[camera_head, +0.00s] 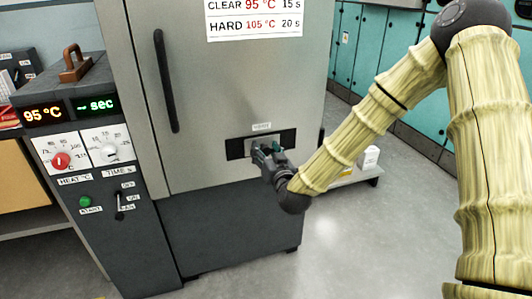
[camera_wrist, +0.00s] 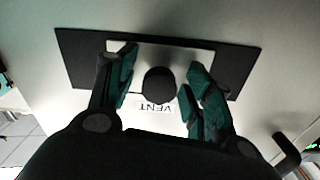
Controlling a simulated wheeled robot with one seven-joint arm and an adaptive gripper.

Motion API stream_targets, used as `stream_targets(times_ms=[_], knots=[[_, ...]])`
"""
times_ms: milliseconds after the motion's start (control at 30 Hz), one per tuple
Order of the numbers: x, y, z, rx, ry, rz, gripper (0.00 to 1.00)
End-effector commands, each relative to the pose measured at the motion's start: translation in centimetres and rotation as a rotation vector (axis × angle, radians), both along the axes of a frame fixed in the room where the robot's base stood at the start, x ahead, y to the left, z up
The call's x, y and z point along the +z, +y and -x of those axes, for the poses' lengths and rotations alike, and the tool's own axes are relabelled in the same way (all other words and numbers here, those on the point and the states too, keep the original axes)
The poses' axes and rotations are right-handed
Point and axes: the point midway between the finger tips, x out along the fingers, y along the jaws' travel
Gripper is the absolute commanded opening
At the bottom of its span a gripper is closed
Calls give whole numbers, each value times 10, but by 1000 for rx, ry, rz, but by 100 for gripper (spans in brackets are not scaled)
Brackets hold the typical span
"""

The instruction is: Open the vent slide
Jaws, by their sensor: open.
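The vent slide is a light plate (camera_wrist: 185,57) with a round black knob (camera_wrist: 158,85), set in a dark rectangular frame on the grey cabinet door. The dark frame (camera_head: 235,149) shows low on the door in the head view, under a small label. In the wrist view the frame appears upside down, with the word VENT reading inverted. My gripper (camera_wrist: 160,88) is open, with one green-padded finger on each side of the knob. Gaps show between the fingers and the knob. In the head view my gripper (camera_head: 270,155) is at the vent and hides part of it.
A long black door handle (camera_head: 166,80) stands on the left of the door. A control panel (camera_head: 90,150) with displays reading 95 °C and sec, dials and switches is at left. Teal cabinets (camera_head: 375,55) stand behind.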

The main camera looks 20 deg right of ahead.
Motion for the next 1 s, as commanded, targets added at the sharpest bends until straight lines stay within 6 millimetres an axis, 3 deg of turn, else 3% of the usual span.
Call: stream_targets(times_ms=[233, 500, 533, 867, 1000], knots=[[0, 0, 0, 0, 0, 0, 51], [0, 0, 0, -1, 0, 0, 2], [0, 0, 0, -1, 0, 0, 0], [-1, 1, -1, 2, 1, 0, 0], [0, 10, -6, 22, 1, 1, 0]])
